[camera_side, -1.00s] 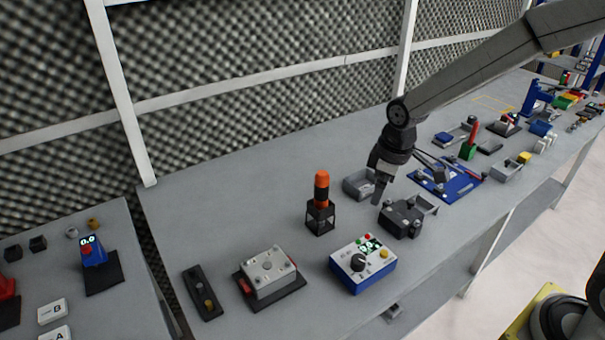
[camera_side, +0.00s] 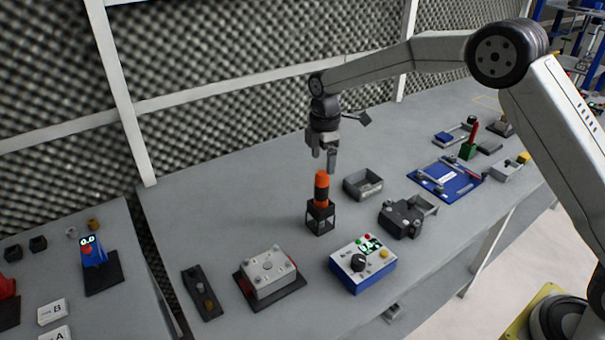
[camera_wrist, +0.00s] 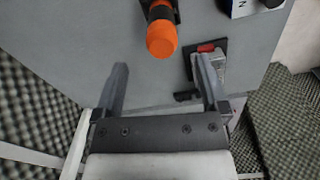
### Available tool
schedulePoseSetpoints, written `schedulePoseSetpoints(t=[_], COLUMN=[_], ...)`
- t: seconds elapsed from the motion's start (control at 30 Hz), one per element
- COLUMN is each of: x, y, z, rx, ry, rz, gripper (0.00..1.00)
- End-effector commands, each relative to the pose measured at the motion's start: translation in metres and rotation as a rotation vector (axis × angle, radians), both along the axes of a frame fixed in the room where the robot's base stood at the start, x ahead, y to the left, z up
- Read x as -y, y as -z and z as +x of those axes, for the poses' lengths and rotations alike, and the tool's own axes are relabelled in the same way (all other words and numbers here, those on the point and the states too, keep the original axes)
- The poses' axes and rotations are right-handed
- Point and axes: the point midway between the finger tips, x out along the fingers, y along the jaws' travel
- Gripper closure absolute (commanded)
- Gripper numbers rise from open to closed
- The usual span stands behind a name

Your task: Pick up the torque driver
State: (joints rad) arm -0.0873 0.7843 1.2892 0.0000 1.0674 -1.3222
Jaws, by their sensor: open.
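The torque driver (camera_side: 321,186) has an orange handle and stands upright in a black open-frame holder (camera_side: 320,217) on the grey bench. My gripper (camera_side: 324,162) is above the driver, pointing down, with its fingertips a little over the handle top in the side view. In the wrist view, the driver's orange handle (camera_wrist: 161,36) is at the top centre, beyond the fingertips and not between them. My gripper (camera_wrist: 163,68) shows two spread fingers there with nothing between them. The driver's lower part is mostly hidden inside the holder.
Near the holder are a grey open bin (camera_side: 362,185), a black fixture (camera_side: 402,218), a blue-and-white control box (camera_side: 363,264) and a metal block on a black base (camera_side: 269,275). A foam wall (camera_side: 250,60) with white rails stands behind the bench.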

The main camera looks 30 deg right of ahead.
Motion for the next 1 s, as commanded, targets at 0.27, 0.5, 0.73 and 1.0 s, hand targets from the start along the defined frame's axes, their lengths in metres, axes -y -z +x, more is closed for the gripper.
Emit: schedulePoseSetpoints(t=[0.27, 0.5, 0.73, 1.0], x=[0.000, 0.000, 0.000, -0.001], y=[0.006, 0.024, 0.027, 0.048], z=[0.000, 0.000, 0.000, -0.002], rx=[-0.002, -0.002, -0.001, -0.004], ry=[-0.006, -0.005, -0.004, -0.004], rz=[-0.001, -0.001, 0.000, 0.000], gripper=[0.06, 0.06, 0.06, 0.06])
